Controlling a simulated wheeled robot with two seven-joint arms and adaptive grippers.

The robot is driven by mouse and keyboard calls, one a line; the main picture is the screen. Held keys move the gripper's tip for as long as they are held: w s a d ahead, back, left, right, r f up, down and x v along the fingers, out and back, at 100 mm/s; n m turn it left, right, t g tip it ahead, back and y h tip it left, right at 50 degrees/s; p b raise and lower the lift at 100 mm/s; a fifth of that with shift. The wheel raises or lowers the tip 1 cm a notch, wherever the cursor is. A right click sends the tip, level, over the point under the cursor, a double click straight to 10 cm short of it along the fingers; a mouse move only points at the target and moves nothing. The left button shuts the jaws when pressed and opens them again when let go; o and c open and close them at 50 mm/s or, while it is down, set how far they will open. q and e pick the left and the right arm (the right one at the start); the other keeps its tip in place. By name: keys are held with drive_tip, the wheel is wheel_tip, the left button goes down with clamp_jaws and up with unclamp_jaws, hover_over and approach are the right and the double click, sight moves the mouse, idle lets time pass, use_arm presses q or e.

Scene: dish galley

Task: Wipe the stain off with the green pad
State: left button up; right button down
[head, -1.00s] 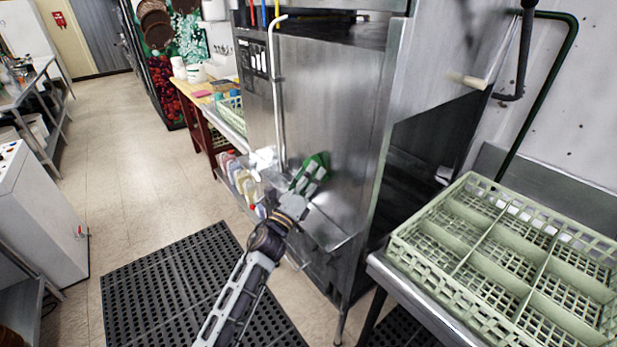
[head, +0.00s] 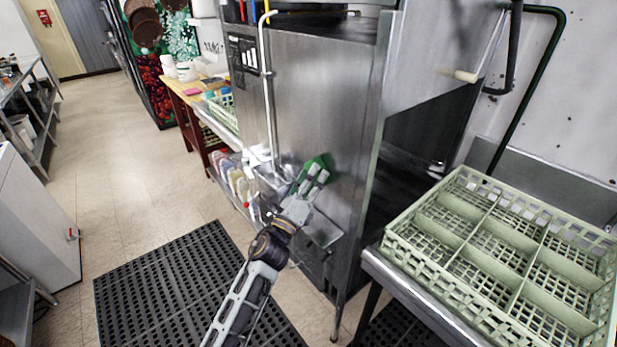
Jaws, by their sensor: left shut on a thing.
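The green pad (head: 322,160) is at the tip of my left gripper (head: 316,175), which is shut on it. The pad is against or very close to the grey steel side panel (head: 325,95) of the dish machine, low on it; I cannot tell whether it touches. The gripper's fingers hide part of the pad. I cannot make out a stain on the visible steel; it may be hidden behind the pad and gripper. My right gripper is not in view.
A pale green divided rack (head: 470,231) stands on a steel counter at right. A white pipe (head: 268,90) runs down the machine's left edge. Several bottles (head: 238,182) stand on a low shelf left of the gripper. A black mat (head: 185,285) covers the floor.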

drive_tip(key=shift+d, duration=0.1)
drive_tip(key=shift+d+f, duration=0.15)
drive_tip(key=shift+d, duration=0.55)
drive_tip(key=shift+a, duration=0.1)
